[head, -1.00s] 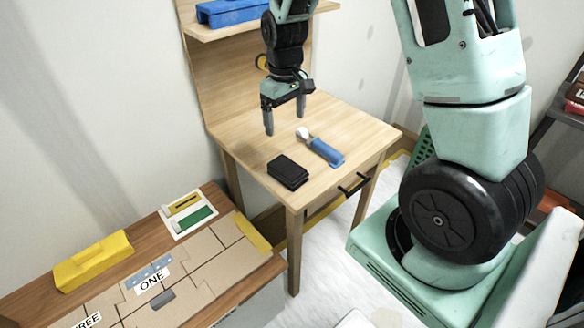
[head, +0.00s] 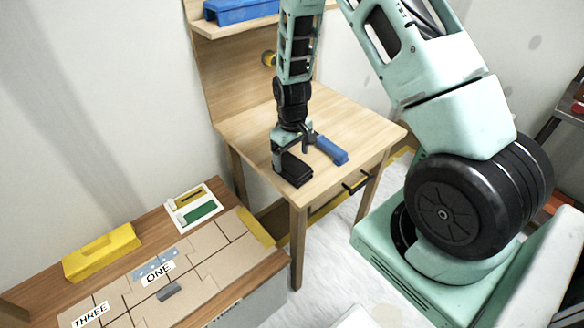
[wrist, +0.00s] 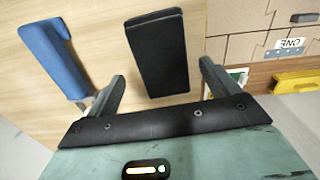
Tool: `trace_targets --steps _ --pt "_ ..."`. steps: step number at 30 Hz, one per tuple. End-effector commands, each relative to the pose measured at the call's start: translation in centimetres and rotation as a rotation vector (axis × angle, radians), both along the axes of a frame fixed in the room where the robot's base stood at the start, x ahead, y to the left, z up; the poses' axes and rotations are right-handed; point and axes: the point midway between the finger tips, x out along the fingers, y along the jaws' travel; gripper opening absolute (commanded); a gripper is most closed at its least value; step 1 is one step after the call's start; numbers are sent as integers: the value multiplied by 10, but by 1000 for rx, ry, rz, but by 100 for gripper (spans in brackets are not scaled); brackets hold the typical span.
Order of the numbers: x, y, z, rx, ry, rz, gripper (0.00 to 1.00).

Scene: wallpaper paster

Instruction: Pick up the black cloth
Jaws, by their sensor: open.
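The black cloth (head: 294,171) is a folded, dark rectangular stack lying on the wooden table near its front left corner. It also shows in the wrist view (wrist: 157,52), lying between and just beyond the fingers. My gripper (head: 290,165) is right at the cloth, pointing down, and partly covers it in the head view. In the wrist view my gripper (wrist: 160,85) is open, with one finger on each side of the cloth's near end. Gaps show between the fingers and the cloth, and nothing is gripped.
A blue-handled tool (head: 330,150) lies on the table (head: 360,130) close to the cloth; it shows left of the gripper in the wrist view (wrist: 52,60). A lower bench with cardboard boxes (head: 185,265) and a yellow block (head: 101,252) stands at left. The table's right part is clear.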

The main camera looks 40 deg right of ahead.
Motion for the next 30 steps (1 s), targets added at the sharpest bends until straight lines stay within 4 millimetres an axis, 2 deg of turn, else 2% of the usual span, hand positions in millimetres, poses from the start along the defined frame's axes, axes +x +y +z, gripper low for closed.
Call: trace_targets --steps 7,17,22,30 --pt "-1 4 -31 2 3 1 87" --pt "-1 4 -38 1 0 1 87" --pt "-1 4 -37 1 1 1 40" --pt "-1 4 -37 1 1 1 39"
